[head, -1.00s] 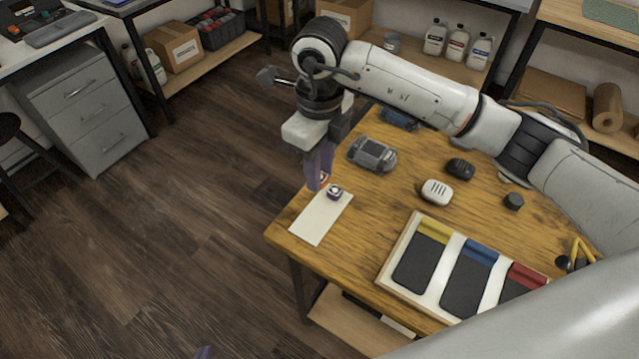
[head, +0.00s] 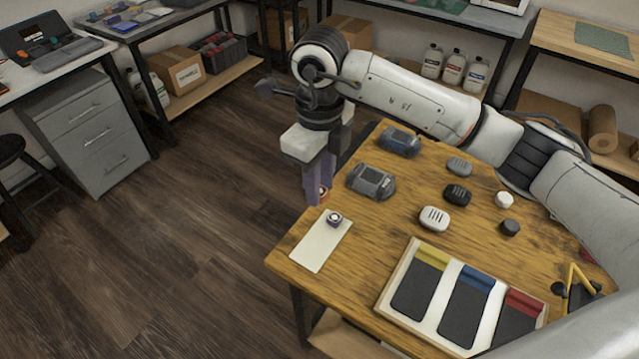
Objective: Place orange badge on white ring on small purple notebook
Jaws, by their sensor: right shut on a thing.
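A small purple block-like thing with a white ring on top, seemingly the small purple notebook (head: 334,218), lies on a white sheet (head: 315,252). The badge appears just behind and left of it in the picture, apart from it; its height above the table is hard to tell. My left gripper is out of view.
Two grey handheld devices (head: 371,181) (head: 399,141) lie behind on the table (head: 400,219). Several small rounded pieces, one white (head: 434,218), lie to the right. A tray (head: 393,292) with yellow, blue and red topped dark slots is at the front.

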